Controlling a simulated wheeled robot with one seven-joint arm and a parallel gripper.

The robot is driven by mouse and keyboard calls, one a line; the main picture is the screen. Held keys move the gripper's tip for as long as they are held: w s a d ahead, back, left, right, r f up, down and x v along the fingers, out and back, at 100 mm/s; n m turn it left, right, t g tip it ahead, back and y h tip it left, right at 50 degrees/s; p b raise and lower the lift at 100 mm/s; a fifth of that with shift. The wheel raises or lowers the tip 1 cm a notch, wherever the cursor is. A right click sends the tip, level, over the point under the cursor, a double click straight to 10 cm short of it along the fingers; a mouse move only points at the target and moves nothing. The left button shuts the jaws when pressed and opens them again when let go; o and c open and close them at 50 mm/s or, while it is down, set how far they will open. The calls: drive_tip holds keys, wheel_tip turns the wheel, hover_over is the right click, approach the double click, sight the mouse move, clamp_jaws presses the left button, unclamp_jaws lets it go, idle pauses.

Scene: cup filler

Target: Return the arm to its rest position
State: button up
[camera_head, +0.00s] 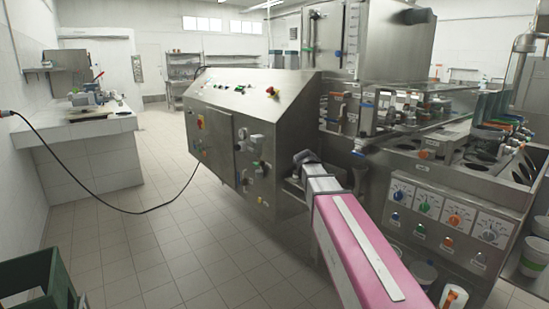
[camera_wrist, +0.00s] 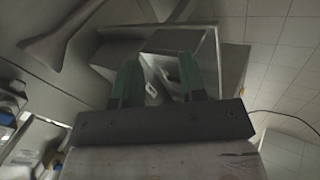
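My arm reaches from the bottom of the head view toward the steel machine (camera_head: 222,150); its far end is beside the machine's right side. The fingers are too small or hidden to make out there. In the wrist view, my gripper (camera_wrist: 158,66) shows two dark green fingers, spread apart with a gap between them. I see nothing held in the gap. A grey box-like metal body (camera_wrist: 232,62) lies beyond the fingertips, with a small white label visible between them. Whether the fingers touch it I cannot tell.
A steel counter with knobs (camera_head: 447,218) and cups stands at the right, close to my arm. A white tiled bench (camera_head: 90,148) is at the left. A black cable (camera_head: 110,207) hangs across the floor. A green crate (camera_head: 40,282) is at lower left. The tiled floor between is clear.

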drive_tip(key=s+f+m+g+y, duration=0.4)
drive_tip(key=s+f+y, duration=0.1)
drive_tip(key=s+f, duration=1.7)
drive_tip(key=shift+s+d+f+m, duration=0.3)
drive_tip(key=shift+s+m, duration=0.1)
drive_tip(key=shift+s, duration=0.5)
drive_tip(key=shift+o, duration=0.2)
